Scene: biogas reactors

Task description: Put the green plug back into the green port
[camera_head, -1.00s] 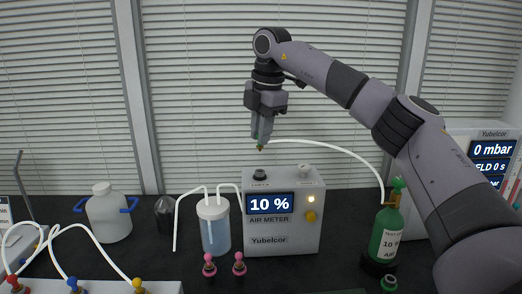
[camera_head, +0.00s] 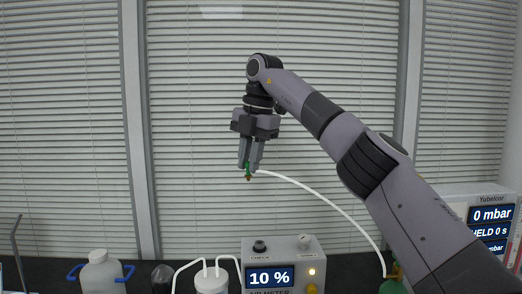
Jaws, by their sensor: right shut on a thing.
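My right gripper (camera_head: 249,165) hangs pointing down above the bench and is shut on the green plug (camera_head: 248,170). The plug is small, with a brownish tip pointing down. A white hose (camera_head: 325,200) runs from it, curving down to the green gas bottle (camera_head: 393,283) at the lower right. The plug is in the air, above the air meter and clear of it. I cannot make out a green port in this view. My left gripper is not in view.
The air meter (camera_head: 283,258), reading 10 %, stands below the gripper with a black knob and a pale knob on top. A lidded jar (camera_head: 211,281) with white tubes and a white jug (camera_head: 100,273) stand left. A pressure display box (camera_head: 488,215) is at right.

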